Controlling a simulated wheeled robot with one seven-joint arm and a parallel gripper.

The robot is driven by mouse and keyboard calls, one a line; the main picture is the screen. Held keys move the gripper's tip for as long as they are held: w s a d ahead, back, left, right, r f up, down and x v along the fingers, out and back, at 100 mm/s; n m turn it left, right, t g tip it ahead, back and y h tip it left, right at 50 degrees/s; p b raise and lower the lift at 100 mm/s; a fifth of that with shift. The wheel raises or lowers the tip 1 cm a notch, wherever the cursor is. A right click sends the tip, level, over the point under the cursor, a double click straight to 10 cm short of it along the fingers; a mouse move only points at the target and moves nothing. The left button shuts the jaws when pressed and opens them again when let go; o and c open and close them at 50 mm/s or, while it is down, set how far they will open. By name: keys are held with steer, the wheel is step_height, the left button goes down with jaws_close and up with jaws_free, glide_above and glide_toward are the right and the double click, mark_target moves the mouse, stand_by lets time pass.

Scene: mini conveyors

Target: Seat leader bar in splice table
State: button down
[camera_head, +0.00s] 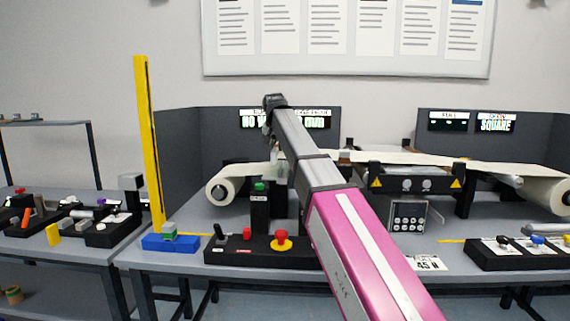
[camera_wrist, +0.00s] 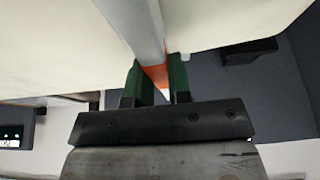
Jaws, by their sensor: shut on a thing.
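In the wrist view my gripper (camera_wrist: 157,78) has its two green fingers shut on an orange part at the end of a long grey bar (camera_wrist: 143,22), which looks like the leader bar. The bar runs away from the fingers over a broad cream sheet (camera_wrist: 60,45). I cannot tell whether the bar touches the sheet. In the head view my arm reaches up over the bench and hides most of the work area; the bar is not clear there. A dark unit with yellow warning triangles (camera_head: 405,184) under the cream web may be the splice table.
White rolls stand at the left (camera_head: 232,184) and right (camera_head: 545,195) of the web. A control box (camera_head: 262,250) with a red button is in front. A tall yellow post (camera_head: 148,140) rises from a blue base at left. Dark panels (camera_head: 225,140) stand behind.

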glide_above(285, 171)
steer(key=s, duration=0.2)
step_height(285, 171, down, 4)
steer(key=shift+a+r, duration=0.15)
steer(key=shift+r, duration=0.1)
steer(key=shift+f, duration=2)
steer(key=shift+f, duration=0.1)
steer(key=c, duration=1.1)
jaws_free()
steer(key=shift+o, duration=0.2)
steer(key=v, duration=1.2)
